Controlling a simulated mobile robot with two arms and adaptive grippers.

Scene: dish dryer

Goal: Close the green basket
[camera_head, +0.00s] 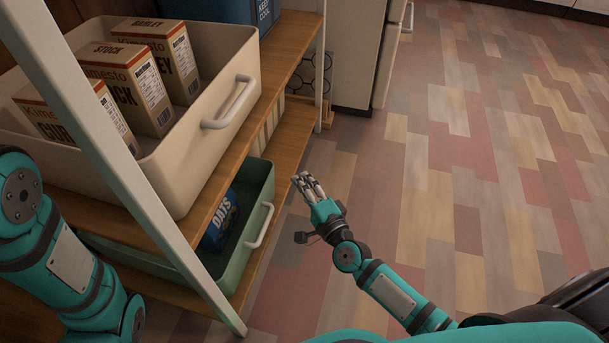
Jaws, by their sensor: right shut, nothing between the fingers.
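The green basket (262,187) is on the lower wooden shelf, partly hidden under the upper shelf and behind the white post. Its front end with a white handle (261,226) faces right, towards the open floor. A blue packet marked DAYS (222,219) stands inside it. My right gripper (304,180) is shut and empty, to the right of the basket and apart from its handle in the picture. My left arm comes in at the left edge, and its gripper is out of view.
A cream basket (200,168) with a white handle holds several boxes (140,90) on the upper shelf. A white post (110,165) stands in front of the shelves. A blue container (262,14) sits behind. The tiled floor (480,150) at right is clear.

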